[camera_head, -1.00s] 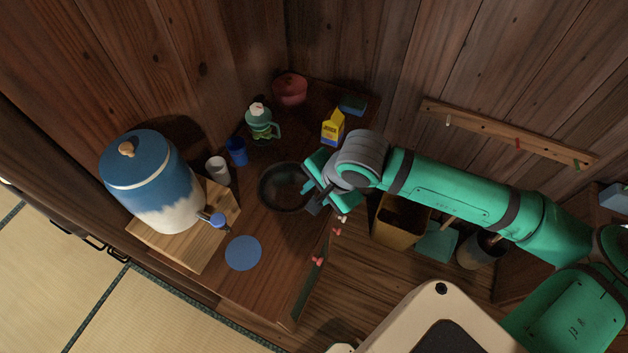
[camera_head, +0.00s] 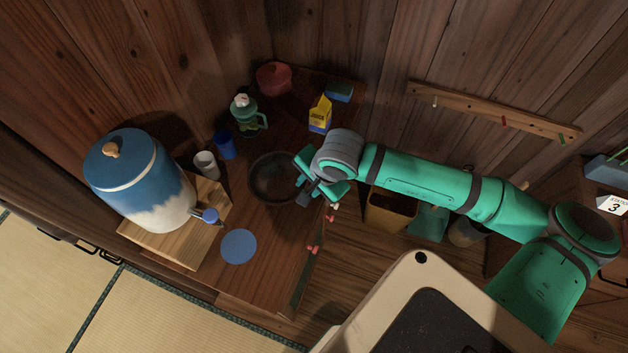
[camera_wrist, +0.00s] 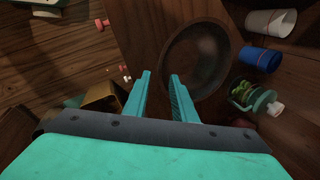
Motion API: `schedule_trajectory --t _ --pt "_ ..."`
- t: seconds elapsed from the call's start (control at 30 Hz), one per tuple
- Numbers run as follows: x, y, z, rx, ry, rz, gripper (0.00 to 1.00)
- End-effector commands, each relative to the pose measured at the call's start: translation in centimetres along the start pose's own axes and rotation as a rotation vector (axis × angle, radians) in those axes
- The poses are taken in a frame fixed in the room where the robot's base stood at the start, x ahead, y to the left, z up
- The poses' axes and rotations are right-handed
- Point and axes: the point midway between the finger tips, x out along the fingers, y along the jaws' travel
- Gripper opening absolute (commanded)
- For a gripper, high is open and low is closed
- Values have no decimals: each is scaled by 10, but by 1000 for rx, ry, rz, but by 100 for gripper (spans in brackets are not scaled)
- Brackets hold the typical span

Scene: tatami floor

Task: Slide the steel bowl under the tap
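The dark steel bowl (camera_head: 268,180) stands on the wooden counter in the head view, and its round rim also shows in the wrist view (camera_wrist: 205,58). My gripper (camera_head: 301,180) is at the bowl's right side, close to its rim. In the wrist view its two teal fingers (camera_wrist: 160,78) are apart, with the near rim of the bowl just beyond the gap. I cannot tell whether they touch the bowl. The tap (camera_head: 210,216) sticks out from a blue and white jar (camera_head: 140,185) on a wooden stand. A flat blue disc (camera_head: 238,246) lies near the tap.
A yellow carton (camera_head: 320,115), red pot (camera_head: 274,78) and blue-green block (camera_head: 339,91) are farther back. The counter between bowl and disc is clear.

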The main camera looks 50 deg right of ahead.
Motion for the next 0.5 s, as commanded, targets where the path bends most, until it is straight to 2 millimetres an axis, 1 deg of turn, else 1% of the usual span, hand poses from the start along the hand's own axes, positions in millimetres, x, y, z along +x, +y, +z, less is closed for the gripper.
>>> schedule_trajectory --t 0.03,0.2,0.33,0.5 --pt "9 -1 1 2 -3 -1 24" --pt "32 0 1 2 -2 0 24" --pt "42 0 0 1 0 -1 24" --pt "48 0 0 -1 0 -1 24"
